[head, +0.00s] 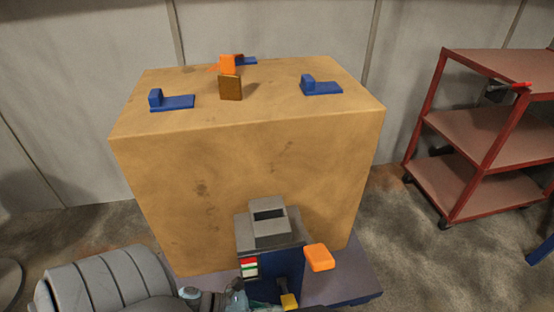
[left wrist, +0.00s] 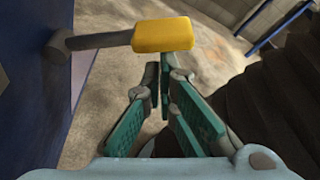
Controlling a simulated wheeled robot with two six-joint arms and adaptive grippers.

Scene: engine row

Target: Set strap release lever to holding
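A dark blue release unit (head: 266,257) with a grey slotted top stands against the front of the large tan crate (head: 250,180). A yellow lever handle (head: 289,301) shows low on its front. In the left wrist view this yellow handle (left wrist: 163,35) sits on a grey shaft from a blue panel. An orange handle (head: 319,257) sticks out to the unit's right. My left gripper (head: 262,304) is at the bottom edge, close to the yellow handle. In the left wrist view its teal-padded fingers (left wrist: 159,72) are slightly apart and empty, pointing just below the handle. My right gripper is out of view.
A red, white and green label (head: 249,267) is on the unit. Blue brackets (head: 321,87), an orange block (head: 230,64) and a brown plate (head: 230,88) are on the crate's top. A red shelf cart (head: 484,137) stands at right, with open floor between.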

